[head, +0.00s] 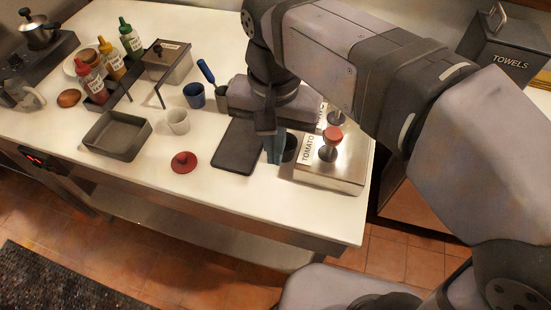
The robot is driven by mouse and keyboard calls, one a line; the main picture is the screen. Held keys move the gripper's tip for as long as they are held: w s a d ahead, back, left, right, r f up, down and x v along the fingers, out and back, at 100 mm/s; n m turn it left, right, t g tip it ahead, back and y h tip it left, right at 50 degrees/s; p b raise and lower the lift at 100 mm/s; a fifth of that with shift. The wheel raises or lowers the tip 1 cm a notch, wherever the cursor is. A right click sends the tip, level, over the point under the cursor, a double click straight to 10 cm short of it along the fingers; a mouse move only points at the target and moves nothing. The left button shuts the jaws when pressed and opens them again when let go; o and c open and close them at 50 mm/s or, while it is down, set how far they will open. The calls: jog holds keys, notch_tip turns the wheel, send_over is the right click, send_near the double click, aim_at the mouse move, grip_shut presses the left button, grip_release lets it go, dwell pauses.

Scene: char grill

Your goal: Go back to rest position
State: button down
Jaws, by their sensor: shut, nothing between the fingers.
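My gripper (271,147) shows in the head view, hanging from my arm above the right part of the white counter (220,205). Its fingers point down and are shut, with nothing between them. They are between the dark flat board (236,148) and the steel tomato container (335,178). A dark cup (290,150) stands just right of the fingers. Whether the fingertips touch anything cannot be told. My arm hides part of the counter behind it.
A grey tray (117,135), white cup (178,122), blue cup (194,96) and red lid-like disc (184,162) stand to the left. Sauce bottles (111,60) are at the back left. A towels box (503,52) is at the back right. The counter's front strip is clear.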

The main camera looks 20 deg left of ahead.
jog(key=shift+r, duration=1.5)
jog(key=d+f+p, duration=0.1)
jog(key=d, duration=0.2)
jog(key=w+d+f+n+g+p, duration=0.1)
jog(key=d, duration=0.3)
jog(key=w+d+f+n+g+h+p, duration=0.1)
jog(key=d+p, duration=0.1)
jog(key=d, duration=0.1)
jog(key=shift+w+d+f, duration=0.1)
jog(key=shift+d+f, duration=0.05)
jog(key=shift+f, duration=0.2)
jog(key=d, duration=0.2)
jog(key=s+d+f+n+g+p, duration=0.1)
jog(key=d, duration=0.2)
jog(key=s+d+f+g+p, duration=0.1)
jog(key=d, duration=0.1)
jog(key=shift+d+f+n, duration=0.25)
jog(key=shift+d+n, duration=0.05)
jog(key=shift+d, duration=0.05)
jog(key=d+f+m+t+y+p, duration=0.1)
jog(key=d+f+m+t+p, duration=0.2)
jog(key=d+f, duration=0.3)
jog(key=shift+s+d+f+m+t+p, duration=0.2)
jog(key=shift+d+f+m+t+p, duration=0.1)
jog(key=shift+d+m+t, duration=0.3)
